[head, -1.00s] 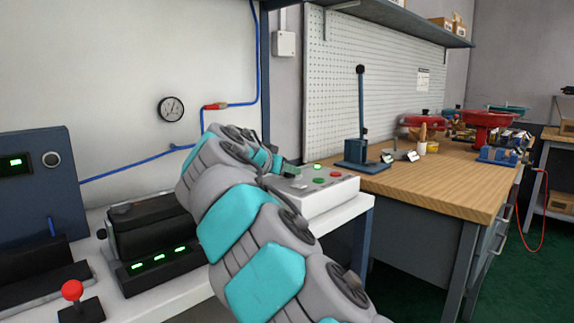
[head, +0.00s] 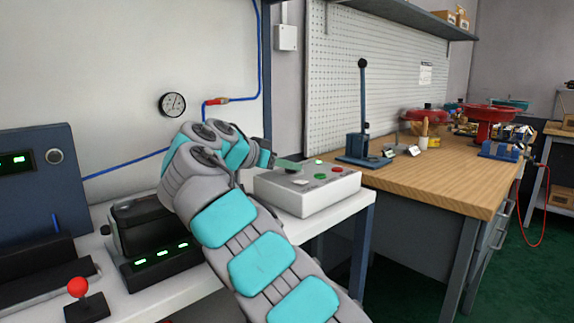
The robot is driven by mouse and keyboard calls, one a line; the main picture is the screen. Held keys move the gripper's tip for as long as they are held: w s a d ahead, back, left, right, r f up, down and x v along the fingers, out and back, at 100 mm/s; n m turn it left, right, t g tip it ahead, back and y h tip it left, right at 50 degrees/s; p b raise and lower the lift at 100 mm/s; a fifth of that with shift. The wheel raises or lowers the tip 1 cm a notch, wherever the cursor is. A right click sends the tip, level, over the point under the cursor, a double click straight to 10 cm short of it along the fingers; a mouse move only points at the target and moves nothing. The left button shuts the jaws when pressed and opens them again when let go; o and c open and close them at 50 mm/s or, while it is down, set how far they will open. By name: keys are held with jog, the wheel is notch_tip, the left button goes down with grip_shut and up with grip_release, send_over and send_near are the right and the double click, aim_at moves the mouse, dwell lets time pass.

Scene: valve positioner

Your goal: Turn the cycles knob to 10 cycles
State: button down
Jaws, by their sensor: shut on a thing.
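The white control box (head: 307,200) stands on the white bench near its right end. Its top carries a small lit green display (head: 319,161), a red button (head: 337,170), a green button (head: 320,177) and a pale switch (head: 300,182). My gripper (head: 288,166) reaches over the back left of the box top from the left. It is shut at the panel, on what seems to be the cycles knob. The knob itself is hidden by the gripper, so its pointer and scale cannot be read.
A black unit with green displays (head: 160,255) and a red-ball joystick (head: 78,288) stand on the bench to the left. A blue lever press (head: 362,145) stands on the wooden workbench (head: 450,180) to the right. A gauge (head: 172,104) hangs on the wall.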

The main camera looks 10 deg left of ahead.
dwell(0.4)
jog(key=c, duration=0.5)
grip_release()
jog(key=shift+r, duration=0.1)
jog(key=shift+a+r, duration=0.15)
jog(key=shift+r, duration=1.4)
jog(key=shift+r, duration=0.1)
jog(key=shift+s+d+r+b, duration=0.25)
jog(key=shift+s+d+b, duration=0.7)
jog(key=shift+s+b, duration=1.2)
jog(key=shift+s+d+r+b, duration=0.25)
jog(key=shift+s+d+b, duration=0.9)
jog(key=shift+s, duration=1.7)
jog(key=shift+s+d+r+b, duration=0.25)
jog(key=shift+s+d+b, duration=0.55)
jog(key=shift+s+b, duration=1.4)
